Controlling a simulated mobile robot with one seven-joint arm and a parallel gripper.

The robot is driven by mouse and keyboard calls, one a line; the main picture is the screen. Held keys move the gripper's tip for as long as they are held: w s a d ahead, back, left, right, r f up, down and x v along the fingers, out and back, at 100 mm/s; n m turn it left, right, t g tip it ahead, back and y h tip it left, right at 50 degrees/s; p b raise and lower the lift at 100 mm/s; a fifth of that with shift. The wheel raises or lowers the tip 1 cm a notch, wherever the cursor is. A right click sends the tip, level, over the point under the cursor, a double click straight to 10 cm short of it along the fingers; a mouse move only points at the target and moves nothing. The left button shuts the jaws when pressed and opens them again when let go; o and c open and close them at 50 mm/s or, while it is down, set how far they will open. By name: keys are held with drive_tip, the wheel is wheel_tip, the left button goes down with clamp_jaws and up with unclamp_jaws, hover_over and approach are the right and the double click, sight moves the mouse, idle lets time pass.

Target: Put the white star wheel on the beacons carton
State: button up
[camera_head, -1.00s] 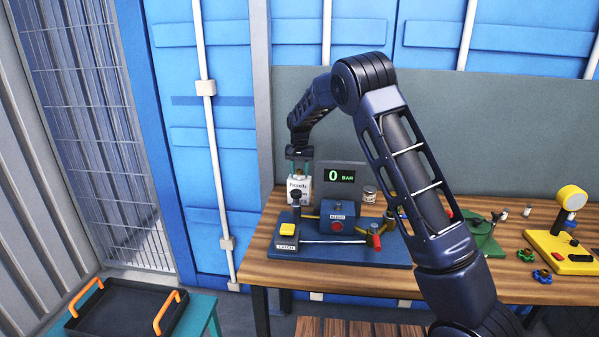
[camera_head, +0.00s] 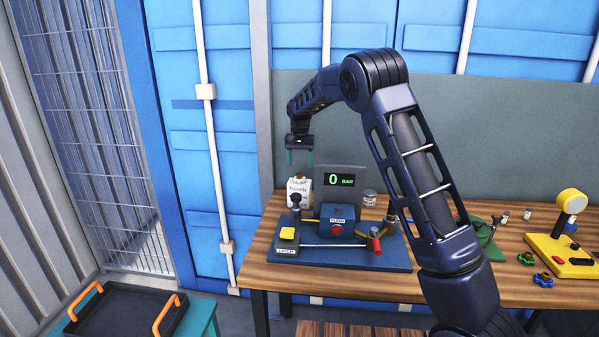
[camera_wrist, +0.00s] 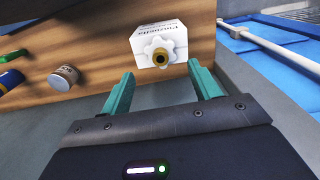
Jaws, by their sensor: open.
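The white carton (camera_head: 299,194) stands upright at the back left of the bench, behind the blue pump panel. It also shows in the wrist view (camera_wrist: 146,38), with printed lettering too blurred to read surely. The white star wheel (camera_wrist: 160,53), with a brass centre, rests on top of this carton. In the head view the wheel (camera_head: 299,177) is small and pale against it. My gripper (camera_head: 300,163) is above the carton and wheel, pointing down. In the wrist view its two teal fingers (camera_wrist: 160,77) are apart with nothing between them, clear of the wheel.
The blue panel (camera_head: 345,258) with yellow latch and red knob stands in front of the carton. A gauge display (camera_head: 341,180) and a small jar (camera_head: 369,197) are close on the right. A black tray (camera_head: 125,318) with orange handles sits lower left.

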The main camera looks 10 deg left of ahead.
wheel_tip(320, 180, up, 6)
drive_tip(key=shift+f, duration=0.1)
drive_tip(key=s+d+r+t, duration=0.1)
drive_tip(key=s+d+r, duration=0.4)
drive_tip(key=d, duration=0.5)
drive_tip(key=s+d+r+y, duration=0.1)
drive_tip(key=s+d+r, duration=0.3)
drive_tip(key=s+d, duration=0.4)
drive_tip(key=s+d+r+t, duration=0.1)
drive_tip(key=s+d+r, duration=0.35)
drive_tip(key=d, duration=0.65)
drive_tip(key=s+d+f+t, duration=0.1)
drive_tip(key=s+d, duration=0.3)
drive_tip(key=s, duration=0.5)
drive_tip(key=s+d+f, duration=0.4)
drive_tip(key=s, duration=0.4)
drive_tip(key=s+d+f+t+h, duration=0.1)
drive_tip(key=s+d+f, duration=0.2)
drive_tip(key=s, duration=0.6)
drive_tip(key=shift+s+d+t, duration=0.3)
drive_tip(key=shift+s+d, duration=0.05)
drive_tip(key=shift+d, duration=0.6)
